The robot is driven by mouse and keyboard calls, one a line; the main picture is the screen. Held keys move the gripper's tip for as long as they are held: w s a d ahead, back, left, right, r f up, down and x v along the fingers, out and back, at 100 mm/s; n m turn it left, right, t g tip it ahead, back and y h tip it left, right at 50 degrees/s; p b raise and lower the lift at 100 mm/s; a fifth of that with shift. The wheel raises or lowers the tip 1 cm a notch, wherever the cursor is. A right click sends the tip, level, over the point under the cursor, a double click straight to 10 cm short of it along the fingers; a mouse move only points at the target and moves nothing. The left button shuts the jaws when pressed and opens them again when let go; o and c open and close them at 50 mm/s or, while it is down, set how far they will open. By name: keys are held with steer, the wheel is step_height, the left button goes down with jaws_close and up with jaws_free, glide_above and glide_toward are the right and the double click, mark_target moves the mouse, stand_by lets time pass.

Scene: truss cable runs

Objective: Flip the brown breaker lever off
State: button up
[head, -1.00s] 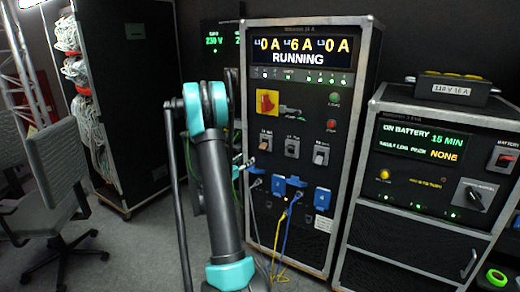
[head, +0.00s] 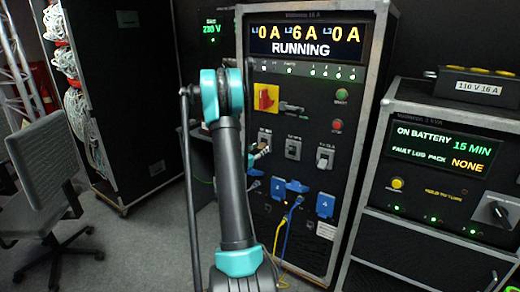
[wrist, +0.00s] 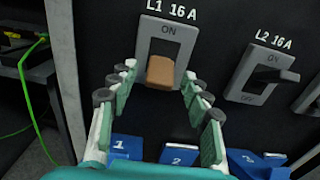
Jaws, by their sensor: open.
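The brown breaker lever (wrist: 160,72) juts out of a grey plate labelled L1 16 A in the wrist view. ON shows above it; the lower part of the plate is hidden behind the lever. My gripper (wrist: 159,75) is open, with one finger on each side of the lever. I cannot tell whether either finger touches it. In the head view, my gripper (head: 259,154) is at the L1 breaker, and my arm and fingers hide much of it. The cabinet display (head: 306,41) reads L1 0 A, L2 6 A, L3 0 A, RUNNING.
The L2 breaker with a dark lever (wrist: 285,75) is close on the right. Blue sockets (wrist: 178,155) lie below the levers, with blue and yellow cables (head: 291,220) hanging down. A red-and-yellow rotary switch (head: 266,98) is above. A chair (head: 45,190) stands at left.

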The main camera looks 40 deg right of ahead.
mark_target(259, 149)
jaws_close()
steer(key=shift+w+d+f+t+h, duration=0.15)
steer(key=shift+f+t+h, duration=0.25)
steer(key=shift+h, duration=0.6)
jaws_free()
steer(key=shift+r, duration=4.95)
